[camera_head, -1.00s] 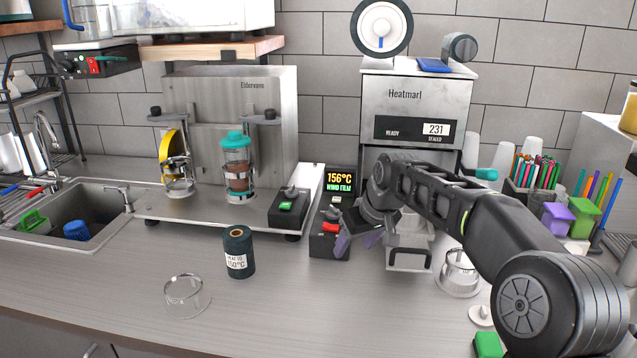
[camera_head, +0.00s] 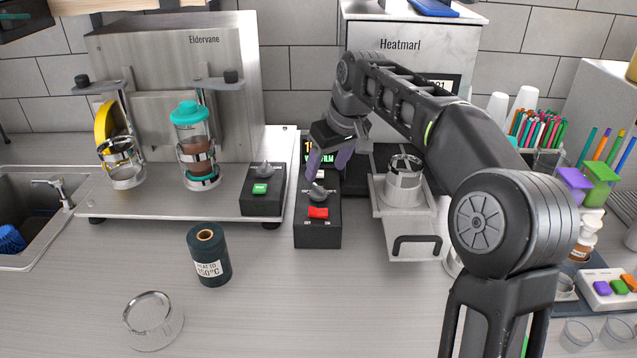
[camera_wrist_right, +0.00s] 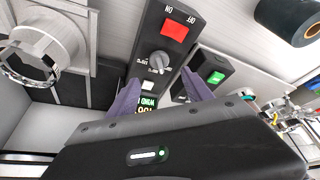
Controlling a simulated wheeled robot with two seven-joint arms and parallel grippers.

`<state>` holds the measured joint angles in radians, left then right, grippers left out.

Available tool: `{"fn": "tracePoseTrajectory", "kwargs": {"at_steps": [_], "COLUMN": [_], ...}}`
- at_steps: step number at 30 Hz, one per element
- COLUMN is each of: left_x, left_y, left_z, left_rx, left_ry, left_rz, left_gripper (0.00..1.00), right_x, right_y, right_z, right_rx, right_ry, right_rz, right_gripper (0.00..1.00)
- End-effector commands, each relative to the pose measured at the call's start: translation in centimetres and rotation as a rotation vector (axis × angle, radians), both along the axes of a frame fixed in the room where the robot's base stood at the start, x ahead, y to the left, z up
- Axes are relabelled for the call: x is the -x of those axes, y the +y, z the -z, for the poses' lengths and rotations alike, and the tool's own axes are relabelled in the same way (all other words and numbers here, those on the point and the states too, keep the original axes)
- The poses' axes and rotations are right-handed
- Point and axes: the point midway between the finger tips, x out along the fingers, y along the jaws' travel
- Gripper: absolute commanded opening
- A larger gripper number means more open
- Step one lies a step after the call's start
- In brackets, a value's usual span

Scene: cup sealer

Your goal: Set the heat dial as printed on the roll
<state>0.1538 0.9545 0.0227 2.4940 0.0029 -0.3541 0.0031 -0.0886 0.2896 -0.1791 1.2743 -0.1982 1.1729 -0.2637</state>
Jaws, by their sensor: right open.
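The dark green film roll (camera_head: 209,256) stands upright on the counter, its white label reading 150°C. The heat dial (camera_head: 319,193) is a grey knob on the black control box (camera_head: 318,235), behind a red switch (camera_head: 318,212). The box's display behind the dial is mostly hidden by my right gripper (camera_head: 329,166). That gripper is open and empty, pointing down just behind and above the dial. In the right wrist view the dial (camera_wrist_right: 160,62) lies just beyond and between the two purple fingertips (camera_wrist_right: 160,90), apparently untouched. My left gripper is not in view.
The Heatmarl sealer (camera_head: 408,40) stands behind my right arm, with its cup holder (camera_head: 404,195) right of the control box. A second box with a green switch (camera_head: 262,195) is close on the left. A clear lid or cup (camera_head: 152,318) lies front left; the front counter is mostly clear.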

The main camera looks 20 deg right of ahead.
Motion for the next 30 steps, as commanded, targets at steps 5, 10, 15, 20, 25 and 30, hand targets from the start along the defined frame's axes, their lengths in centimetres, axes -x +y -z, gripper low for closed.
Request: {"fn": "tracePoseTrajectory", "kwargs": {"at_steps": [5, 10, 15, 20, 25, 30], "left_x": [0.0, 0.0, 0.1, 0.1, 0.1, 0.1], "left_y": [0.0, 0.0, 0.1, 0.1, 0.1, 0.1], "left_z": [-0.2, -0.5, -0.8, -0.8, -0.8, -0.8], "left_rx": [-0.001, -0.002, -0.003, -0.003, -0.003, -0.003], "left_ry": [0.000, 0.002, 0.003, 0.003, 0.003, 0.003], "left_rz": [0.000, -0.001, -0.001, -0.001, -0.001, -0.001], "left_gripper": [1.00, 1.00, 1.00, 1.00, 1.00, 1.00], "right_x": [-0.7, -1.7, -2.5, -2.8, -2.8, -2.8], "right_y": [0.1, 0.3, 0.4, 0.4, 0.4, 0.4], "right_z": [1.7, 4.2, 6.2, 6.9, 7.0, 6.9], "right_rx": [0.000, 0.000, -0.001, 0.000, -0.001, 0.000], "right_ry": [0.003, 0.003, 0.002, 0.000, -0.001, 0.000], "right_rz": [0.000, 0.000, 0.001, 0.001, 0.001, 0.001], "right_gripper": [0.59, 0.59, 0.59, 0.59, 0.59, 0.49]}}
